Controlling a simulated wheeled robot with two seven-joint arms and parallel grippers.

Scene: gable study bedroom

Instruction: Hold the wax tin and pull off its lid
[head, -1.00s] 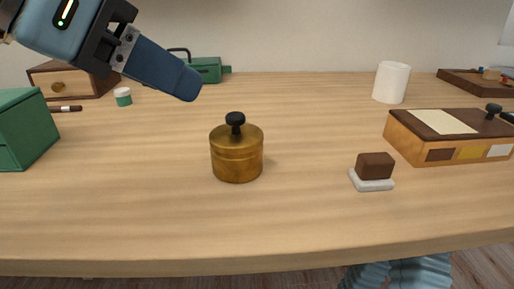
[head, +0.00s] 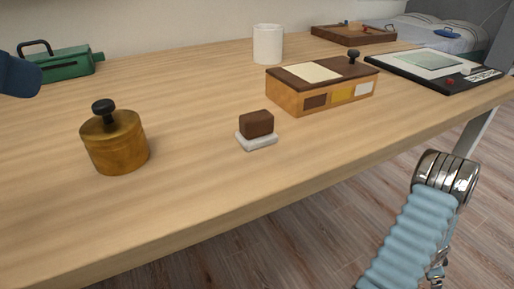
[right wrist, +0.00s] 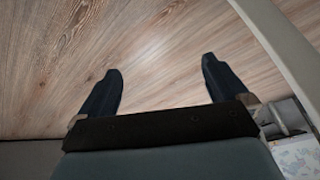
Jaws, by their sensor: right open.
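The wax tin (head: 115,146) is a round brass-coloured tin standing upright on the wooden desk, at the left in the head view. Its lid (head: 108,121) is on it and carries a black knob.
A brown block (head: 256,123) on a white base (head: 257,141) sits right of the tin. Behind are a wooden box (head: 320,98), a white cup (head: 267,45), a green toolbox (head: 62,63), a brown tray (head: 352,36) and a black board (head: 436,68). The desk (head: 190,190) is clear in front.

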